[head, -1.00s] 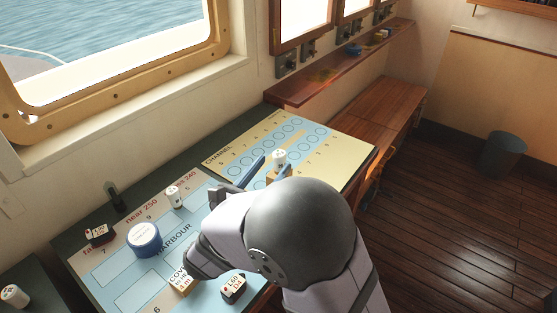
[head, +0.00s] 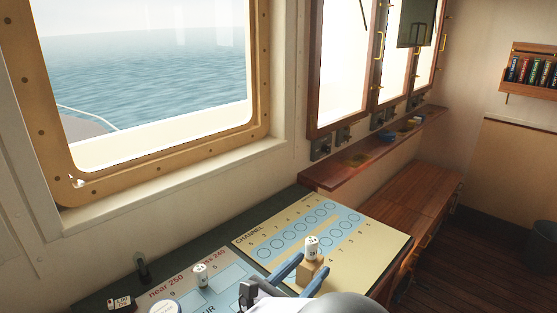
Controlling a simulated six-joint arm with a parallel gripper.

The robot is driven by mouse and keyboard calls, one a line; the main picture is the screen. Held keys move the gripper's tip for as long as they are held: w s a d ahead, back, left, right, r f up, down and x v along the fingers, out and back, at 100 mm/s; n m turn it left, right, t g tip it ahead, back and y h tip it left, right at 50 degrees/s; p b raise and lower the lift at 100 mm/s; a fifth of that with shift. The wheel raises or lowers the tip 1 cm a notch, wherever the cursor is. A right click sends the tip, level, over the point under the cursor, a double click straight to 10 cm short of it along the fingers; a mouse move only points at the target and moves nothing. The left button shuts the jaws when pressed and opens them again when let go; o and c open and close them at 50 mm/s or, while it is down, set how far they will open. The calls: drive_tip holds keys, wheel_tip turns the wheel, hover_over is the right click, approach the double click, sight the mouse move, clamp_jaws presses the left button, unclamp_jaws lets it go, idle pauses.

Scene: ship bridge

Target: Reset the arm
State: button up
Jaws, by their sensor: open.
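My gripper (head: 297,273) is at the bottom of the head view, over the near edge of the yellow chart board (head: 376,251) marked CHANNEL. Its two blue fingers are apart. A white cylindrical piece (head: 311,245) with dark markings stands on a small tan block (head: 312,272) between or just beyond the fingertips. I cannot tell whether a finger touches the block. The rest of my arm is mostly cut off by the lower picture edge.
On the blue HARBOUR board (head: 226,279) stand another white piece (head: 200,275) and a round blue-and-white container (head: 178,307). A dark red-and-white block (head: 121,304) lies at the left. The window wall rises behind; a wooden bench (head: 405,210) stands beyond the board.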

drive_tip(key=s+d+m+g, duration=0.1)
drive_tip(key=d, duration=0.1)
drive_tip(key=s+d+f+m+g, duration=0.1)
drive_tip(key=d+g, duration=0.1)
drive_tip(key=s+d+f+m+g+h+p, duration=0.1)
drive_tip(key=d+m, duration=0.1)
drive_tip(key=d, duration=0.1)
drive_tip(key=s+d+f+m+g+y+p, duration=0.2)
drive_tip(key=s+d+f+m+g, duration=0.1)
drive_tip(key=s+d+m+g, duration=0.25)
drive_tip(key=s+d+f+m+g+y+p, duration=0.2)
drive_tip(key=s+f+m+g, duration=0.2)
drive_tip(key=s+m, duration=0.3)
drive_tip(key=s+a+m+y+p, duration=0.3)
drive_tip(key=a+m+y, duration=0.3)
drive_tip(key=m, duration=0.5)
drive_tip(key=shift+s+a+r+y, duration=0.15)
drive_tip(key=shift+a+y, duration=0.15)
drive_tip(key=shift+y, duration=0.5)
